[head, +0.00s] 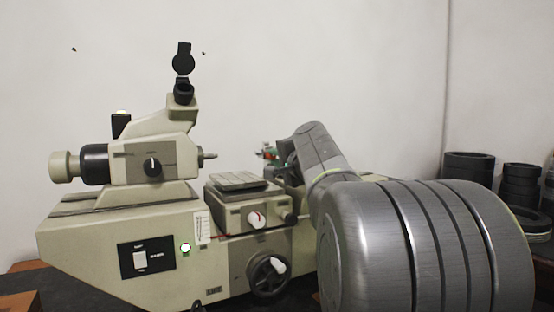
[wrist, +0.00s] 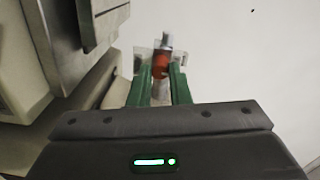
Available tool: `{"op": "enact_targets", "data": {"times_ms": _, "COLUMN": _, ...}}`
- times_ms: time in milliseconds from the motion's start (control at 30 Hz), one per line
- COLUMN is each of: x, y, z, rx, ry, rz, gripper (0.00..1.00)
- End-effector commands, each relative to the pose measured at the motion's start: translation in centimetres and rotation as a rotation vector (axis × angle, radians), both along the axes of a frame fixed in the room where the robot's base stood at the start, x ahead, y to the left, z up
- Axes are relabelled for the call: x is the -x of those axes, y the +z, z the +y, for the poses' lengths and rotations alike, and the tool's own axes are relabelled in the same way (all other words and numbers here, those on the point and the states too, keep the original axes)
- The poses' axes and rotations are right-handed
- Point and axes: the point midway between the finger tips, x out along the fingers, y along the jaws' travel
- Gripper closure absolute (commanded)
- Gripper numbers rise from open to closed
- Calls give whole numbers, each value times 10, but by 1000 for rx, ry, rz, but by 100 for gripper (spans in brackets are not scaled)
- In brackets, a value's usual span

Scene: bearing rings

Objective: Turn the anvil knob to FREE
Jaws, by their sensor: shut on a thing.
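My gripper, with green fingers (wrist: 161,80), is shut on a small red-brown cylindrical piece with a silvery end (wrist: 161,62). I cannot tell whether this piece is the anvil knob, and no FREE mark can be read. In the head view my gripper (head: 269,154) is small and partly hidden behind my arm, to the right of the machine's spindle tip (head: 208,156). A black knob with a white pointer line (head: 152,167) is on the left head of the beige measuring machine (head: 85,240). My arm hides the machine's right part.
A flat stage (head: 238,181) stands at mid-machine, above a white knob with a red mark (head: 257,219) and a black handwheel (head: 268,275). Stacked dark rings (head: 469,167) stand at the far right. The wall behind is bare.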

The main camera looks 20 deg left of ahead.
Motion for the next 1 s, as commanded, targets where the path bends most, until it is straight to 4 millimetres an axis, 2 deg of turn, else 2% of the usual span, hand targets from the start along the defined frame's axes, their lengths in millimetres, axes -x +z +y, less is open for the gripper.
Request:
{"op": "enact_targets", "data": {"times_ms": 33, "x": 0, "y": -2, "z": 0, "rx": 2, "ry": 1, "rz": 2, "gripper": 77}}
{"op": "enact_targets", "data": {"times_ms": 100, "x": 0, "y": -1, "z": 0, "rx": 2, "ry": 2, "rz": 2, "gripper": 63}}
{"op": "enact_targets", "data": {"times_ms": 133, "x": 0, "y": -1, "z": 0, "rx": 2, "ry": 2, "rz": 2, "gripper": 61}}
{"op": "enact_targets", "data": {"times_ms": 400, "x": 0, "y": -1, "z": 0, "rx": 1, "ry": 1, "rz": 1, "gripper": 61}}
{"op": "enact_targets", "data": {"times_ms": 533, "x": 6, "y": 0, "z": -7, "rx": 0, "ry": -1, "rz": 0, "gripper": 61}}
{"op": "enact_targets", "data": {"times_ms": 667, "x": 20, "y": 0, "z": -23, "rx": 0, "ry": -3, "rz": -2, "gripper": 61}}
{"op": "enact_targets", "data": {"times_ms": 1000, "x": 70, "y": 2, "z": -80, "rx": 1, "ry": -4, "rz": -1, "gripper": 61}}
